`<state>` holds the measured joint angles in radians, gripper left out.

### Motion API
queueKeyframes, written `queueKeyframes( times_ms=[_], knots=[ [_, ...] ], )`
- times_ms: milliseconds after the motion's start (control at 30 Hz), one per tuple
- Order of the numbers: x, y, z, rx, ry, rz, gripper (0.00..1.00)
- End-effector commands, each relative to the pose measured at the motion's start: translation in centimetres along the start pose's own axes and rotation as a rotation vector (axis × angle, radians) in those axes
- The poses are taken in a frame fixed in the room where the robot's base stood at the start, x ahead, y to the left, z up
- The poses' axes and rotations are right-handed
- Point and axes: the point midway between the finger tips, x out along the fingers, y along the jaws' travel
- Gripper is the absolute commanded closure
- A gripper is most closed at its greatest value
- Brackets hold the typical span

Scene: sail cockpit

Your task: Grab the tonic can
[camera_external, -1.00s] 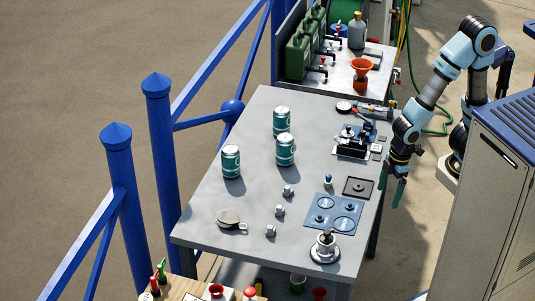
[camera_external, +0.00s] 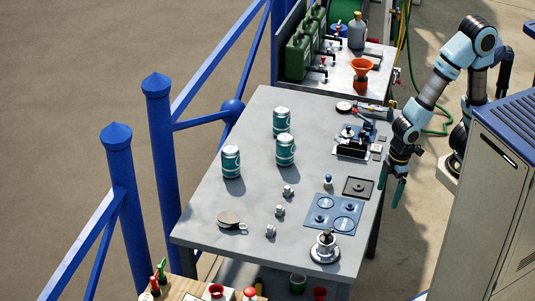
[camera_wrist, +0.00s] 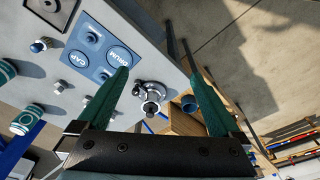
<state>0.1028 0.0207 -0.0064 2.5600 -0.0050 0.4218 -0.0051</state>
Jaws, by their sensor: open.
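Three teal and silver cans stand upright on the grey table (camera_external: 262,225): a back can (camera_external: 281,121), a middle can (camera_external: 285,150) and a left can (camera_external: 231,161). Their labels are too small to read, so I cannot tell which is tonic. My gripper (camera_external: 392,190) is open and empty at the table's right edge, pointing down, apart from all the cans. In the wrist view my gripper's two green fingers (camera_wrist: 163,100) are spread wide. Two cans show at that view's left edge, one whole can (camera_wrist: 27,120) and a partly cut-off can (camera_wrist: 5,72).
Between my gripper and the cans lie a blue mat (camera_external: 333,213) with round marks, a dark square plate (camera_external: 358,187) and a black and blue device (camera_external: 353,142). Small metal parts (camera_external: 280,210) and a silver fitting (camera_external: 325,246) stand nearer the front. A grey cabinet (camera_external: 490,190) stands right.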

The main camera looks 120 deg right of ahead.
Motion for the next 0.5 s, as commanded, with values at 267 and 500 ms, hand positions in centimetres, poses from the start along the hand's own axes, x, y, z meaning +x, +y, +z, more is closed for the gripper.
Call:
queueKeyframes(
  times_ms=[267,500],
  knots=[
    [2.9,2.6,-4.8,0.155,0.135,-0.007,0.00],
    [8.3,17.9,-14.5,0.591,0.535,0.173,0.00]
  ],
)
